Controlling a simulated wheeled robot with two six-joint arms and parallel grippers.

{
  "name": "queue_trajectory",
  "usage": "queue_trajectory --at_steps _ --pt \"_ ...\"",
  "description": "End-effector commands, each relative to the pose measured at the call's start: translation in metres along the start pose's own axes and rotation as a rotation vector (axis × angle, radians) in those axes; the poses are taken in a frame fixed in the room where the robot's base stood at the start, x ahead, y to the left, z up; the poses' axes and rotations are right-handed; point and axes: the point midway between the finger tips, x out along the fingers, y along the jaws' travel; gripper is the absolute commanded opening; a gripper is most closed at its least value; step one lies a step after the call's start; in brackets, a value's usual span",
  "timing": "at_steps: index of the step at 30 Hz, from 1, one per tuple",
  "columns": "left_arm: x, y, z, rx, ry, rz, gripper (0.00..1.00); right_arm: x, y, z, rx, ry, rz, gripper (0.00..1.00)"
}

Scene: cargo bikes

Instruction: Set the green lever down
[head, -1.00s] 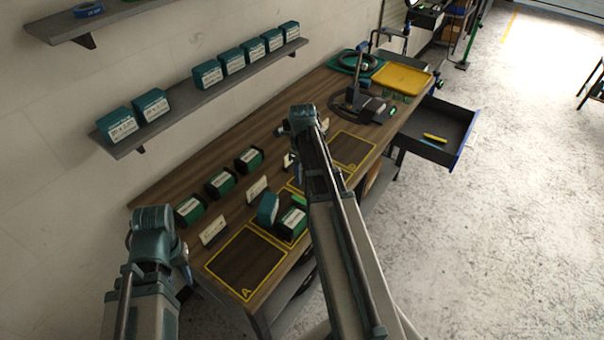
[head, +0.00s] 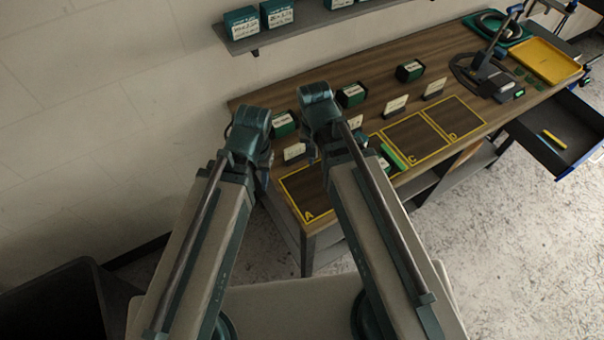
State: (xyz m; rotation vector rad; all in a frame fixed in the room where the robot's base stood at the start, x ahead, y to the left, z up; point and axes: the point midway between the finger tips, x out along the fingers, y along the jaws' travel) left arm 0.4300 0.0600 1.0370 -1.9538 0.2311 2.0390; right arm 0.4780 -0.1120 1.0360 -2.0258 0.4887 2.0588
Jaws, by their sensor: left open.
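A thin bright green bar (head: 397,156), which looks like the green lever, lies on the workbench beside square C, with a dark green box (head: 380,160) next to it, partly hidden by my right arm. My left gripper (head: 264,163) is at the left end of the bench, near square A; it is open, and nothing shows in it. My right gripper (head: 311,152) is just right of it, over the bench beyond square A. Its fingers are mostly hidden by its own wrist, so I cannot see whether it holds anything.
The workbench (head: 400,66) has yellow-outlined squares A (head: 303,191), C (head: 412,139) and D (head: 457,117), the last two bare. Dark green boxes and label cards stand behind. A yellow tray (head: 545,60) is at the far right, above an open drawer (head: 560,135).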

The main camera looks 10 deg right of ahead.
Motion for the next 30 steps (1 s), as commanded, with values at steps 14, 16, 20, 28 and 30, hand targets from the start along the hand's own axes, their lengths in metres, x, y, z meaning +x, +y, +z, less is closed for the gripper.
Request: queue_trajectory --at_steps 14,16,20,28,30 --pt "0.0 0.0 0.0 0.0 0.0 0.0 0.42 -0.003 -0.03 0.065 -0.724 0.008 0.03 0.38" --pt "0.0 0.0 0.0 0.0 0.0 0.0 0.42 -0.003 -0.03 0.065 -0.725 0.008 0.03 0.38" --pt "0.0 0.0 0.0 0.0 0.0 0.0 0.42 -0.003 -0.03 0.065 -0.723 0.008 0.03 0.38" --pt "0.031 0.003 -0.002 -0.001 0.0 0.0 0.42 0.028 -0.033 0.065 -0.72 0.008 0.03 0.38" --pt "0.039 0.004 -0.002 -0.001 0.0 0.0 0.42 0.036 -0.033 0.065 -0.719 0.008 0.03 0.38"
